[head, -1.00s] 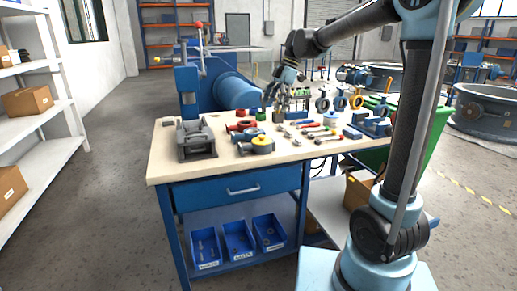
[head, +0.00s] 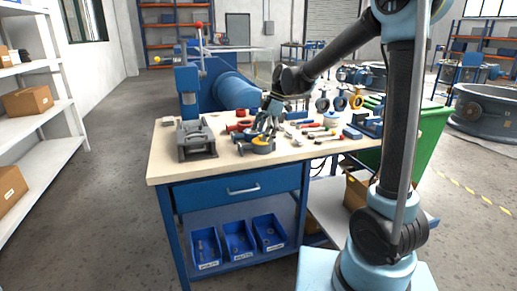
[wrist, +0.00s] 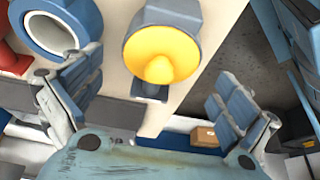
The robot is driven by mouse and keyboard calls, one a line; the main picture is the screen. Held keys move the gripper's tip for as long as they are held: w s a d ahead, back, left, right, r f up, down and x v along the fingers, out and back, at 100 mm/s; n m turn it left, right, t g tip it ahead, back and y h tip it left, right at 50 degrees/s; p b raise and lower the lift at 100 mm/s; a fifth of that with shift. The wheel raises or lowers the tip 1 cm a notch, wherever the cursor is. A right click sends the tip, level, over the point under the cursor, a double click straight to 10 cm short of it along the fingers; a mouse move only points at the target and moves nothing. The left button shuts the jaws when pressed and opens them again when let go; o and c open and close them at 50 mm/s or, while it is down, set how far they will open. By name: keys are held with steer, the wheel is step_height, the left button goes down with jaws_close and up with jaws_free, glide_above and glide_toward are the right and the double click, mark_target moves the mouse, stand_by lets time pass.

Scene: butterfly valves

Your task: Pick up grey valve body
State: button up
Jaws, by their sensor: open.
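A grey valve body with a yellow disc face (wrist: 163,20) lies on the table in the wrist view, between and just beyond my open fingers. In the head view the same grey and yellow valve (head: 262,147) is near the table's front edge, partly hidden by my fingers. My gripper (head: 268,124) points down just above it. In the wrist view my gripper (wrist: 155,88) has its fingers spread wide, with nothing held between them. I cannot tell whether a finger touches the valve.
A blue ring (wrist: 58,22) and a red part (wrist: 12,58) lie left of the valve in the wrist view. A grey vise-like fixture (head: 196,142) stands on the table (head: 165,165) at left. Tools and other valves crowd the right side. The front left tabletop is clear.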

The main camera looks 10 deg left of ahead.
mark_target(259, 140)
steer(key=shift+x, duration=2)
steer(key=c, duration=1.6)
steer(key=shift+r, duration=0.1)
